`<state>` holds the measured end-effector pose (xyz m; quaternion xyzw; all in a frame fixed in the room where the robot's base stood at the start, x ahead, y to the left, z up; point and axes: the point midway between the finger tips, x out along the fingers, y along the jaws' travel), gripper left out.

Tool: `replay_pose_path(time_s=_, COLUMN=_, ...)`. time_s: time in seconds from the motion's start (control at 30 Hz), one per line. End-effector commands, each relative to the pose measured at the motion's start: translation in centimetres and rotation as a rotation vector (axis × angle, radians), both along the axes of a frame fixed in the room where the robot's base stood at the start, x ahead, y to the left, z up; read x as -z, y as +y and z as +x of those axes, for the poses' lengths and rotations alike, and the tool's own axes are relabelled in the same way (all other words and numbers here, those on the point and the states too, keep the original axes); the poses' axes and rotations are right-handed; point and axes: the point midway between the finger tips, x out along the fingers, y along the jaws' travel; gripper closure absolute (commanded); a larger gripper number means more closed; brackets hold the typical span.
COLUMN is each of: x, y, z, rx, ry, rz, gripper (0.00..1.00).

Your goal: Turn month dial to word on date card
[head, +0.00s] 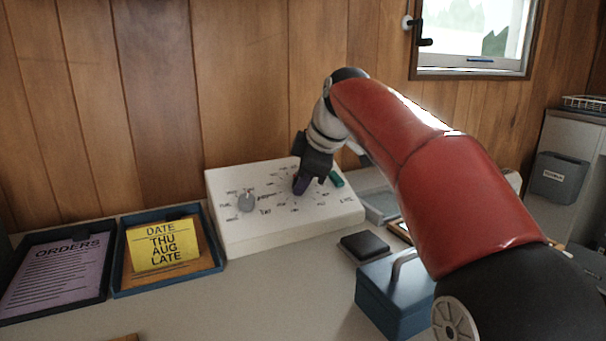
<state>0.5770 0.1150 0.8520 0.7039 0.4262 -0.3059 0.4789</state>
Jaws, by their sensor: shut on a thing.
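A grey dial (246,202) is at the left, a purple dial (300,186) in the middle and a teal knob (337,180) at the right. My gripper (304,178) comes down over the middle dial and is shut on it. The fingers partly hide this dial. The small words around the dials are too blurred to read surely, so its setting cannot be told.
A tray with a purple ORDERS sheet (52,270) stands at far left. Right of the box are a black pad (364,246), a blue box with a handle (394,298) and a grey tray (380,205). My red arm covers the right side of the bench.

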Motion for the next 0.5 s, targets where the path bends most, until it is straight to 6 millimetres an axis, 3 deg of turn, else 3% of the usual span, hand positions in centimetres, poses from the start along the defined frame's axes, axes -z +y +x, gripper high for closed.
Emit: replay_pose_path(time_s=0.5, x=-0.11, y=0.04, z=-0.13, rx=0.393, ry=0.082, rz=0.197, gripper=0.96)
